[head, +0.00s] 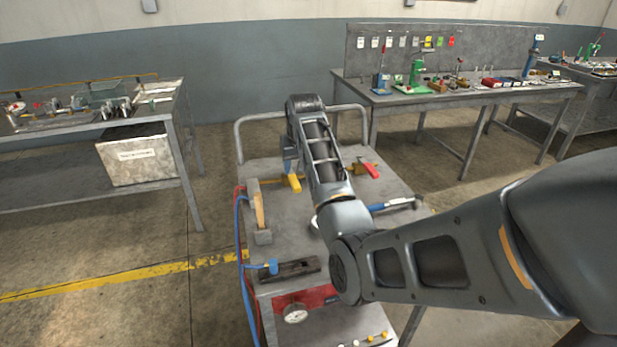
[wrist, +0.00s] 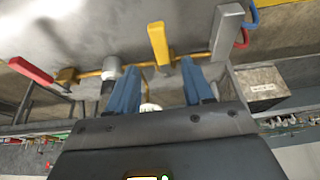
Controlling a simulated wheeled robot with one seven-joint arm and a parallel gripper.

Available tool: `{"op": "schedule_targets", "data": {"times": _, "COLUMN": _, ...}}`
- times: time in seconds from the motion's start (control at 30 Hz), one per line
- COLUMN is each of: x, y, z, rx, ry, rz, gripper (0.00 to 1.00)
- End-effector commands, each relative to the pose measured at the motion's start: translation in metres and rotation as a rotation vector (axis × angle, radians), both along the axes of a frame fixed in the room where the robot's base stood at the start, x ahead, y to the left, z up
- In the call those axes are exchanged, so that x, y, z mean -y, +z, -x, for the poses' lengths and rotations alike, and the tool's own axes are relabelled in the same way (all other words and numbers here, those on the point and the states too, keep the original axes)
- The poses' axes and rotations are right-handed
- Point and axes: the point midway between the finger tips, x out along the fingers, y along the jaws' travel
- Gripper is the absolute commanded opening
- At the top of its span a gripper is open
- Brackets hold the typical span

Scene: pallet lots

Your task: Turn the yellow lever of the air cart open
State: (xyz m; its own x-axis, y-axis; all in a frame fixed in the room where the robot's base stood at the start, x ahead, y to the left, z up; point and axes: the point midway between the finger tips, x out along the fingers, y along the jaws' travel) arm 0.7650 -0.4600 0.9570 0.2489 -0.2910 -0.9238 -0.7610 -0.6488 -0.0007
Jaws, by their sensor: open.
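The yellow lever (head: 294,183) is near the far part of the grey air cart (head: 290,215). In the wrist view the yellow lever (wrist: 158,42) stands out from a brass pipe (wrist: 90,73), its base between the lines of my two fingertips. My gripper (head: 291,158) is over the cart's far part, close to the lever, mostly hidden by my arm in the head view. In the wrist view its blue fingers (wrist: 160,70) are open and apart, with nothing held between them. I cannot tell whether they touch the lever.
A red lever (head: 370,169) is on the same cart, right of my forearm. A blue-handled tool (head: 392,206) and a gauge (head: 295,313) are nearer. Hoses (head: 241,250) hang at the cart's left. Workbenches (head: 455,95) stand behind; floor is clear at left.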

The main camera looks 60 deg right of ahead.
Motion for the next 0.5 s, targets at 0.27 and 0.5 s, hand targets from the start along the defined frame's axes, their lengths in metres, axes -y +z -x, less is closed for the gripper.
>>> {"op": "schedule_targets", "data": {"times": 0.27, "x": 0.010, "y": -0.033, "z": -0.009, "rx": -0.003, "ry": 0.001, "rz": -0.003, "gripper": 0.51}}
{"op": "schedule_targets", "data": {"times": 0.5, "x": 0.019, "y": -0.061, "z": -0.016, "rx": -0.002, "ry": 0.001, "rz": -0.002, "gripper": 0.51}}
